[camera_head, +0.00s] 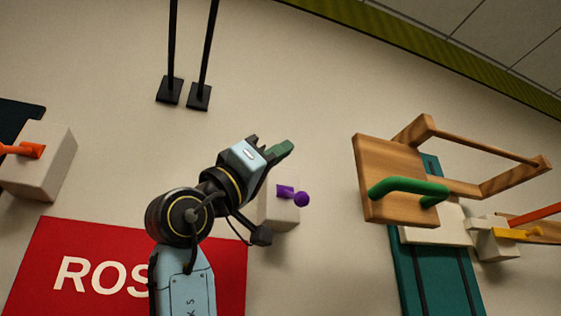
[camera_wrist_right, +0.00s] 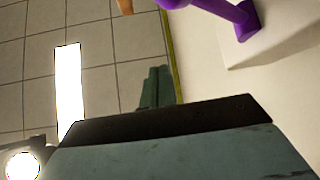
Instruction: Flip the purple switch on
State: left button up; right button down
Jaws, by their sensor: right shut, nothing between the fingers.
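The purple switch (camera_head: 288,194) sits on a small pale box on the wall (camera_head: 280,214), with its lever pointing to the right and ending in a round knob. The lever also shows at the top of the right wrist view (camera_wrist_right: 240,14). My right gripper (camera_head: 284,150) is shut and empty, just above the switch in the head view, with green fingertips. I cannot tell whether it touches the lever; a gap shows between them in the head view. Part of the box is hidden behind my right wrist. My left gripper is out of view.
An orange lever (camera_head: 30,150) on a pale box is at the left. A red sign (camera_head: 100,275) is below my arm. A wooden frame (camera_head: 400,160) with a green handle (camera_head: 408,187) and a yellow lever (camera_head: 515,234) stand out at the right.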

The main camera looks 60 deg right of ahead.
jog(key=w+d+b+v, duration=0.1)
jog(key=w+b+v, duration=0.1)
jog(key=v, duration=0.8)
jog(key=shift+b, duration=0.8)
